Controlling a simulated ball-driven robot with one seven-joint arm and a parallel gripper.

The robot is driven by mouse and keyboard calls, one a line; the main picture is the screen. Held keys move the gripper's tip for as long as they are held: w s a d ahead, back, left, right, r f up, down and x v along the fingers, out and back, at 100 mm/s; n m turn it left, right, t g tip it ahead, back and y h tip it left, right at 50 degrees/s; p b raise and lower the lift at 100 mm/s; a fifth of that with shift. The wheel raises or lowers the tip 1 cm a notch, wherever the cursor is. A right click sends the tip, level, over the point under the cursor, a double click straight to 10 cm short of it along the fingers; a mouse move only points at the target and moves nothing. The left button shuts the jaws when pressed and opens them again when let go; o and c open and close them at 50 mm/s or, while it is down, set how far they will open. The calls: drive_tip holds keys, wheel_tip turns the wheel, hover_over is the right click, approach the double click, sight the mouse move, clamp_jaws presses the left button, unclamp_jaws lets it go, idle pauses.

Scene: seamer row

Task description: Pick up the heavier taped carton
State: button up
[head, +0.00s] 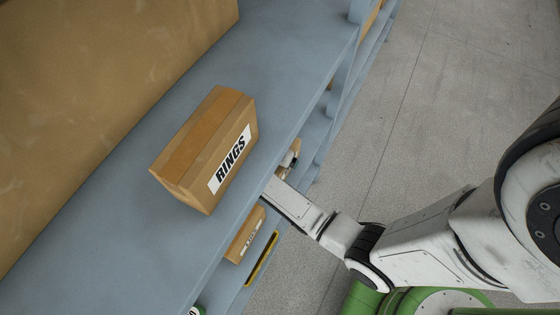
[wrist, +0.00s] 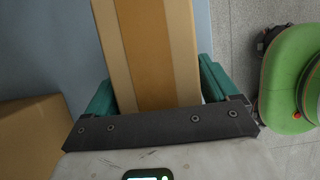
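A brown carton with a darker tape strip (wrist: 155,45) fills the middle of the wrist view. My gripper (wrist: 157,85) has its teal fingers on either side of it. The carton hides part of the fingers, so I cannot tell whether they press on it. In the head view my arm's end passes out of sight at the upper shelf's edge, so the gripper is hidden there. Another taped carton (head: 207,150), labelled RINGS, sits on the upper shelf. A smaller labelled carton (head: 246,234) shows on a lower level. Nothing visible shows which is heavier.
The blue-grey upper shelf (head: 90,225) overhangs lower levels beside my arm. A large brown box (head: 90,80) stands at the back left. Another brown surface (wrist: 30,135) lies left of my gripper in the wrist view. The grey floor (head: 450,110) is open at right.

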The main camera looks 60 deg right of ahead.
drive_tip(key=c, duration=1.4)
drive_tip(key=shift+r, duration=0.1)
drive_tip(key=shift+r+b, duration=0.15)
drive_tip(key=shift+b, duration=0.2)
